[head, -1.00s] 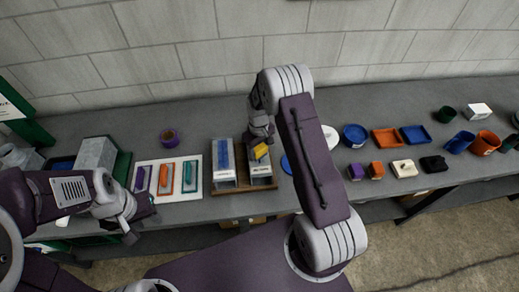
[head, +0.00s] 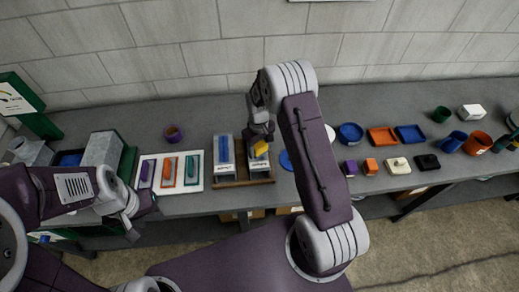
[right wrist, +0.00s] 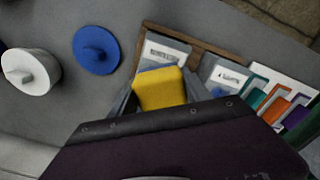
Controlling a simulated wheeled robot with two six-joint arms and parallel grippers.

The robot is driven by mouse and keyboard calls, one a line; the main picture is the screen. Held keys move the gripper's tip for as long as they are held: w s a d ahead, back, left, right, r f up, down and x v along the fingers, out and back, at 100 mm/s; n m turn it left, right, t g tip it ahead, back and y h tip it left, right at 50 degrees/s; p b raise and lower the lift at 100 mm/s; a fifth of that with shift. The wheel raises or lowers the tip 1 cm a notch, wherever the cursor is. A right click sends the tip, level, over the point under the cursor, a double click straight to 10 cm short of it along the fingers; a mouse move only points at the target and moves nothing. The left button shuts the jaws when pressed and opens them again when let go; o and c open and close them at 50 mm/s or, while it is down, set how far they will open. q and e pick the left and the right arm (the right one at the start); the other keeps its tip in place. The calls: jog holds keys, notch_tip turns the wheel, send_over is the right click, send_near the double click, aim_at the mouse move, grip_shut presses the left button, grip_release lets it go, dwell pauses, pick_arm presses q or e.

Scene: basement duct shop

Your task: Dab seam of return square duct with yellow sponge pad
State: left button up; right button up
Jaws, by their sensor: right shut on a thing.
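My right gripper (head: 262,138) is shut on the yellow sponge pad (head: 262,148). The pad also shows in the right wrist view (right wrist: 160,88), between the fingers. It is over the right-hand square duct (head: 260,167), which stands in a wooden rack (head: 232,184). The pad and gripper hide the duct's seam, and I cannot tell whether the pad touches it. A second square duct (head: 224,155) with a blue strip stands beside it on the left. The duct labels are too small to read surely. My left gripper (head: 143,217) is empty, its fingers apart, near the bench's front edge.
A white board (head: 202,158) with purple, orange and teal tools lies left of the rack. A purple tape roll (head: 173,133) stands behind it. A blue disc (head: 286,160) lies just right of the rack. Several trays, blocks and cups fill the bench's right side.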

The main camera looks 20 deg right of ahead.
aim_at(259, 145)
jog(key=r, duration=0.1)
jog(key=r+p, duration=0.1)
jog(key=r, duration=0.1)
jog(key=shift+s+a+p, duration=0.1)
jog(key=shift+s+p, duration=0.15)
jog(key=shift+p, duration=0.1)
jog(key=shift+r, duration=0.25)
jog(key=shift+w, duration=0.1)
jog(key=shift+f, duration=0.1)
